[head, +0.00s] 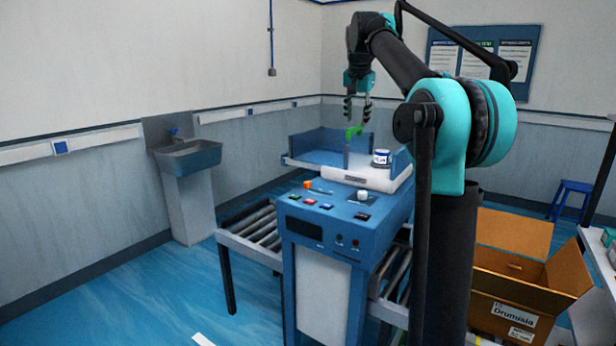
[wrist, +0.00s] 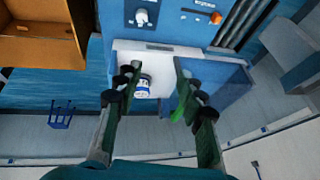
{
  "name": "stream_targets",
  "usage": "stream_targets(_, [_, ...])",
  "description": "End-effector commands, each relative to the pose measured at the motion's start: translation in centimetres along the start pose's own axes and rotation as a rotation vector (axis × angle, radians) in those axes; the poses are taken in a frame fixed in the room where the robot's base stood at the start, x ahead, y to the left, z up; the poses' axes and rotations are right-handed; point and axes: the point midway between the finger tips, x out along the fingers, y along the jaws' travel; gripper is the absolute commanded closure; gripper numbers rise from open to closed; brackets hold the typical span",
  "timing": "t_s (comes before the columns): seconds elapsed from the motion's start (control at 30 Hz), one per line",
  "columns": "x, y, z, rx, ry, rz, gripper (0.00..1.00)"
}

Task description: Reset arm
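My gripper (head: 357,108) hangs pointing down above the blue machine (head: 325,235), at the end of my teal and black arm. Its two fingers are spread apart with nothing between them, and the wrist view also shows the open gripper (wrist: 150,75). A small white and blue container (head: 381,157) stands on the machine's white platform (head: 350,176), below and to the right of the gripper. In the wrist view the container (wrist: 143,86) appears between the fingers but lower down. A green piece (head: 354,132) shows just below the gripper, beside the fingers.
Roller conveyors (head: 252,238) run on both sides of the machine. An open cardboard box (head: 525,280) is at the right. A sink (head: 188,157) stands by the left wall, and a blue stool (head: 569,197) at the back right. Floor at the left is clear.

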Motion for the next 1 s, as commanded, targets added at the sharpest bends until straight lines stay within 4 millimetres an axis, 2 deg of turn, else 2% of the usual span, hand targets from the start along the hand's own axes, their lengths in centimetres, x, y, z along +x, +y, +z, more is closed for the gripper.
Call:
stream_targets(0.37, [3.6, 2.4, 2.8, -0.070, -0.010, -0.001, 0.61])
stream_targets(0.57, [7.2, 5.1, 6.2, -0.136, -0.021, -0.004, 0.61])
stream_targets(0.67, [9.9, 7.5, 9.2, -0.185, -0.028, -0.006, 0.61])
stream_targets(0.77, [13.0, 10.7, 13.3, -0.247, -0.037, -0.009, 0.61])
stream_targets(0.97, [18.7, 17.7, 22.8, -0.369, -0.053, -0.019, 0.61])
stream_targets(1.0, [19.8, 19.3, 24.9, -0.394, -0.055, -0.021, 0.61])
